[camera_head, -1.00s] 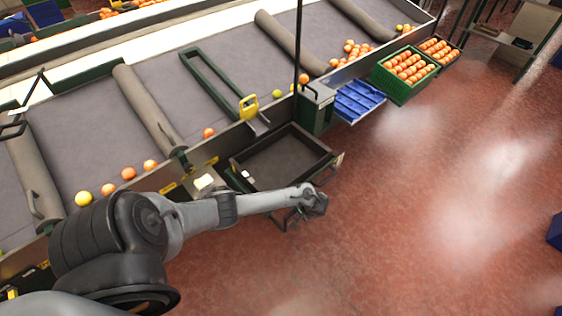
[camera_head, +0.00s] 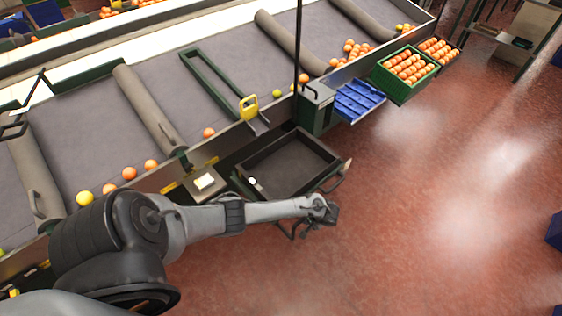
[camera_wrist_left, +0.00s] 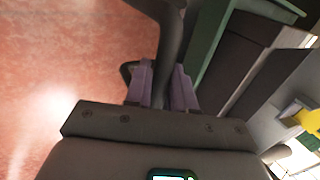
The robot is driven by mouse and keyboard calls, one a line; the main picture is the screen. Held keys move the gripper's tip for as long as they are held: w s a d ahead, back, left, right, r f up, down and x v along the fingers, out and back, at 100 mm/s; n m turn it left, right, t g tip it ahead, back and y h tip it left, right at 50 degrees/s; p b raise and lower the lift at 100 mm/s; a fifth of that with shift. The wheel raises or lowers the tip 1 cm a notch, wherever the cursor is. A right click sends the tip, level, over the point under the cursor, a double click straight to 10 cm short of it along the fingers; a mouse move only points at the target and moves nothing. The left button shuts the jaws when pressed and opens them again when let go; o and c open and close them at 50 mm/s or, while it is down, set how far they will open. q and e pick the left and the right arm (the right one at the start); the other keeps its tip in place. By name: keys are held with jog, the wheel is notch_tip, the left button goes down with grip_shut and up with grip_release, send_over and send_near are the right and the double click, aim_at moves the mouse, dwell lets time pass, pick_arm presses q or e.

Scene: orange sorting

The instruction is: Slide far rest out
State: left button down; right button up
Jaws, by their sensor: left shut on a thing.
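The far rest (camera_head: 287,167) is a dark, empty, tray-like frame at the lower side of the sorting belt in the head view. It sticks out over the red floor, with dark bars at its outer edge. My left gripper (camera_head: 326,212) is at that outer edge. In the left wrist view, the pale fingers of my left gripper (camera_wrist_left: 162,85) are shut on a dark bar of the rest. The exact contact is partly hidden by the hand. My right gripper is not in view.
Beside the rest stand a blue slatted rest (camera_head: 357,101) and a green crate of oranges (camera_head: 403,91). A small lit panel (camera_head: 205,181) is on the left. Several fruits lie along the belt edge. The red floor (camera_head: 440,220) to the right is clear.

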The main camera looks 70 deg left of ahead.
pick_arm(q)
jog(key=shift+w+d, duration=0.25)
jog(key=shift+d, duration=0.4)
jog(key=shift+w+d, duration=0.2)
jog(key=shift+d, duration=0.4)
jog(key=shift+w+d, duration=0.25)
jog(key=shift+d, duration=0.4)
jog(key=c, duration=1.1)
grip_release()
jog(key=shift+d, duration=0.1)
jog(key=o, duration=0.4)
notch_tip(320, 180, up, 7)
jog(key=p, duration=0.7)
jog(key=shift+p, duration=0.3)
jog(key=shift+s, duration=0.1)
